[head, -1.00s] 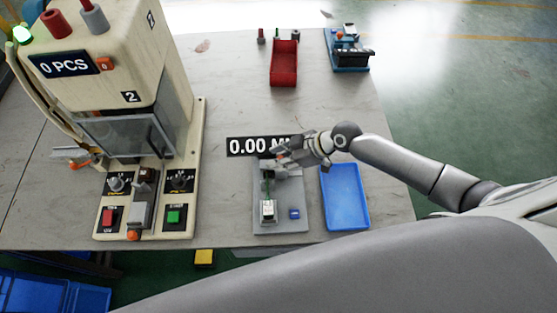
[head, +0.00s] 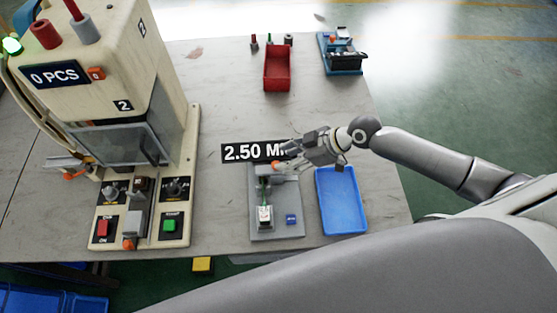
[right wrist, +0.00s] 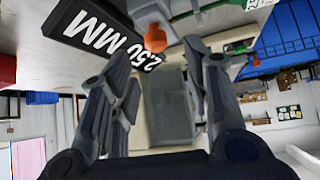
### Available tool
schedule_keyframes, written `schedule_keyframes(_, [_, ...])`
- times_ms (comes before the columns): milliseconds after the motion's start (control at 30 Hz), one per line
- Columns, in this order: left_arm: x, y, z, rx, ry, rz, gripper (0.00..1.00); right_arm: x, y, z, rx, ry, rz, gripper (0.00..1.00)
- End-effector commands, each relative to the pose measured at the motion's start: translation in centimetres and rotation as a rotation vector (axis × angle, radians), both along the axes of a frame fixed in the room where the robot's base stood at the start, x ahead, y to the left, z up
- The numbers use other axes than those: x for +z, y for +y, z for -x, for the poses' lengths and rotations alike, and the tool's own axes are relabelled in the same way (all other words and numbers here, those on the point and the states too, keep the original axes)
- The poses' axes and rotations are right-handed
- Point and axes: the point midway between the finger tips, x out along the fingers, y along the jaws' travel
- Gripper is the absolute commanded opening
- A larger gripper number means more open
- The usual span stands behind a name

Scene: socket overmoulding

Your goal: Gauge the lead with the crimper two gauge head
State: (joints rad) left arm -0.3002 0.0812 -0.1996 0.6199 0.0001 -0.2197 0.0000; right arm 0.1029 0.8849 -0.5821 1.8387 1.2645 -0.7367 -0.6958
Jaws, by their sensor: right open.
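The grey gauge fixture (head: 290,232) lies on the bench with a black display (head: 236,153) at its back that reads 2.50 MM. A small white block (head: 264,217) sits on the fixture with a green piece (head: 264,187) behind it; I cannot tell whether this is the lead. An orange knob (head: 276,164) is at the fixture's back; it also shows in the right wrist view (right wrist: 155,39). My right gripper (head: 287,149) is over the back of the fixture, beside the display. It is open and empty, its fingers apart. My left gripper is not in view.
A blue tray (head: 362,215) lies right of the fixture. The crimping press (head: 190,130) stands at left, its counter (head: 55,75) reading 0 PCS. A red bin (head: 277,87) and a blue device (head: 350,72) stand at the back. The bench between is clear.

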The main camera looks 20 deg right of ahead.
Motion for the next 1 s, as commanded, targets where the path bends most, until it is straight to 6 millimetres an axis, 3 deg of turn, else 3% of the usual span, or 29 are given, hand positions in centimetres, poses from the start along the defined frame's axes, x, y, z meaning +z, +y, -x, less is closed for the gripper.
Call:
schedule_keyframes(200, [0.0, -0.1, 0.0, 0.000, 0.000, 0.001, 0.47, 2.5, -2.2, 1.3, -0.001, 0.002, 0.002, 0.44])
schedule_keyframes(400, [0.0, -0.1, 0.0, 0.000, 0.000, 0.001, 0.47, 3.7, -3.0, 1.8, -0.001, 0.001, 0.000, 0.44])
schedule_keyframes(1000, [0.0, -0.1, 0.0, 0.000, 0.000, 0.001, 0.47, 3.9, -3.1, 2.0, 0.000, 0.001, -0.002, 0.44])
